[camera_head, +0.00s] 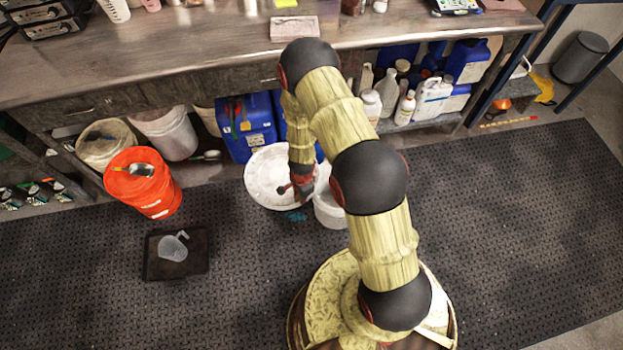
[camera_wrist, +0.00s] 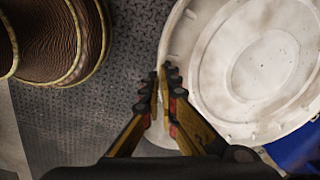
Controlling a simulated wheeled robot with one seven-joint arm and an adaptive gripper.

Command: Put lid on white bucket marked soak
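A large round white lid (camera_head: 262,178) is at the floor's back edge, in front of the blue containers. In the wrist view the lid (camera_wrist: 262,65) fills the right side, with a raised rim and faint dirt marks. My gripper (camera_head: 297,190) is at the lid's right edge. In the wrist view my gripper's fingertips (camera_wrist: 165,78) are close together with the lid's rim between them. A white bucket (camera_head: 330,208) stands just right of the lid, partly hidden by my arm. No soak marking is readable on it.
An orange bucket (camera_head: 145,185) with a metal scoop on top stands left, near a black tray (camera_head: 190,262) holding a clear jug. More white buckets (camera_head: 167,133) and blue containers (camera_head: 247,140) stand under the workbench (camera_head: 200,50). The dark mat is clear at right.

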